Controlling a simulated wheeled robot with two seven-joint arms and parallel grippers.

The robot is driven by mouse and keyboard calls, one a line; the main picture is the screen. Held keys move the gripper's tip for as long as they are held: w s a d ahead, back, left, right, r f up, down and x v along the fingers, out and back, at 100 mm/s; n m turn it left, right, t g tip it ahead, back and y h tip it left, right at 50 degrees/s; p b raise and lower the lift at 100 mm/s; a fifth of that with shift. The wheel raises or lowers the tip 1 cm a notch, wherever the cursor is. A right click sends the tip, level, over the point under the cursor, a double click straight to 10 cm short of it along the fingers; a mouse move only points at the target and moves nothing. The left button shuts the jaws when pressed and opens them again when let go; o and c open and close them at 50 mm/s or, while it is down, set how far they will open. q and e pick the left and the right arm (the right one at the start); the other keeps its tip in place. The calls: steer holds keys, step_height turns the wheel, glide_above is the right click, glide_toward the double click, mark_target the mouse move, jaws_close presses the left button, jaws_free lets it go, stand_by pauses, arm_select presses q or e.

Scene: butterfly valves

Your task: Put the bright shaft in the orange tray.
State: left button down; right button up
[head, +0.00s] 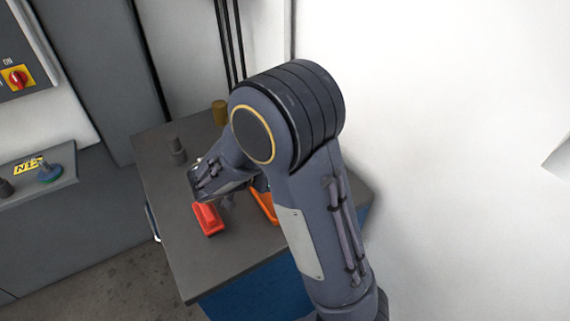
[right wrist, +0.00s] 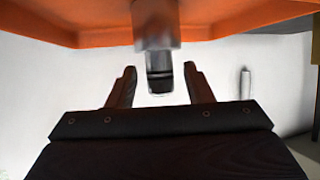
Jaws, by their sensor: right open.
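The orange tray (head: 263,204) stands on the grey table, mostly hidden behind my right arm in the head view. In the right wrist view the tray (right wrist: 80,18) fills the top edge. A stepped grey metal piece, which looks like the bright shaft (right wrist: 156,24), overlaps the tray there; its narrow dark end reaches down between my fingers. My right gripper (right wrist: 160,78) is open, with a finger on each side of that end and visible gaps. In the head view the right gripper (head: 212,184) is over the table, its fingertips hard to make out. My left gripper is out of view.
A red block (head: 208,218) lies on the table (head: 225,262) just below the right gripper. A grey cylinder (head: 177,151) and a brass cylinder (head: 220,112) stand at the back. A control panel (head: 18,75) is at left; a white wall is at right.

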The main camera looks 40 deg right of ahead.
steer(key=w+v, duration=0.1)
steer(key=v, duration=0.7)
steer(key=shift+s+a+r+b, duration=0.25)
steer(key=shift+s+a+b, duration=0.15)
steer(key=shift+s+b, duration=0.1)
